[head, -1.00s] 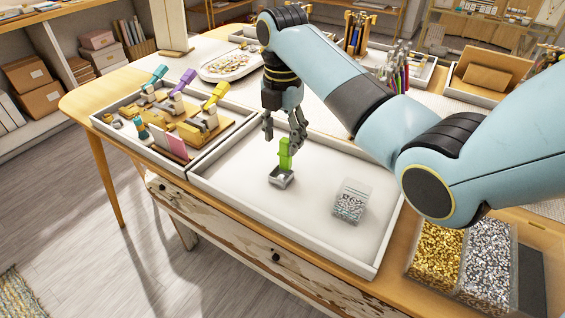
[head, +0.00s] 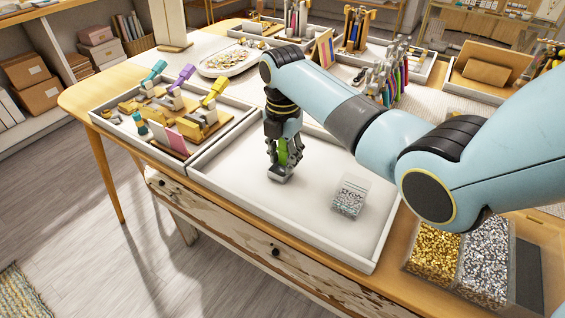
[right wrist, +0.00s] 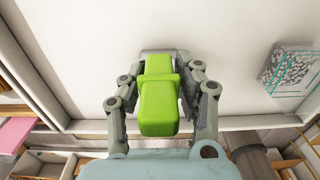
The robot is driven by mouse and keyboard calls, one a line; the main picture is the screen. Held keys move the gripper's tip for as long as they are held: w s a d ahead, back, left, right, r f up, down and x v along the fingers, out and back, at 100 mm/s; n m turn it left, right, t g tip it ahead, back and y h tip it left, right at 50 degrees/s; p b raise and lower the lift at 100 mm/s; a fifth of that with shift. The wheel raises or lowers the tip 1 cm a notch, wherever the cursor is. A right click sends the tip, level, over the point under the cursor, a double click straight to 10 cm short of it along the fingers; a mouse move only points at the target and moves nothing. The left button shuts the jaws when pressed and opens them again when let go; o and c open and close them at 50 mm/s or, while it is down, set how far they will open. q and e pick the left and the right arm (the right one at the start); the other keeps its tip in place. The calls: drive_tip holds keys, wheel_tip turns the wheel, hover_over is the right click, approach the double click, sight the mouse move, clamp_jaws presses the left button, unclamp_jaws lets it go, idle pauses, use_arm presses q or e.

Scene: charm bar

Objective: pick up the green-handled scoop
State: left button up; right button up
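The scoop with a green handle (head: 283,152) stands upright in the white tray (head: 232,196), its grey metal scoop head (head: 281,174) at the tray floor. My right gripper (head: 283,158) is down around the handle, one finger on each side. In the right wrist view the green handle (right wrist: 159,103) lies between the two fingers (right wrist: 164,82), very close to both. Whether the fingers press on it is not clear. The fingers hide part of the handle in the head view. My left gripper is not in view.
A clear box of silvery beads (head: 349,196) stands in the same tray, right of the scoop. A tray with small colour-handled presses (head: 198,122) is to the left. Bins of gold beads (head: 434,254) and silver beads (head: 487,262) are at the front right. The tray's front floor is clear.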

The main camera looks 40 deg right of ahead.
sight(283, 165)
clamp_jaws()
drive_tip(key=shift+r, duration=0.6)
wheel_tip(283, 165, up, 3)
drive_tip(key=shift+w+f, duration=0.1)
drive_tip(key=shift+f, duration=0.05)
drive_tip(key=w+d+r+b, duration=0.2)
drive_tip(key=w+r+b, duration=0.2)
drive_tip(key=w+r, duration=0.3)
drive_tip(key=w, duration=0.4)
drive_tip(key=shift+w+d, duration=0.15)
drive_tip(key=shift+d, duration=0.2)
drive_tip(key=shift+r, duration=0.1)
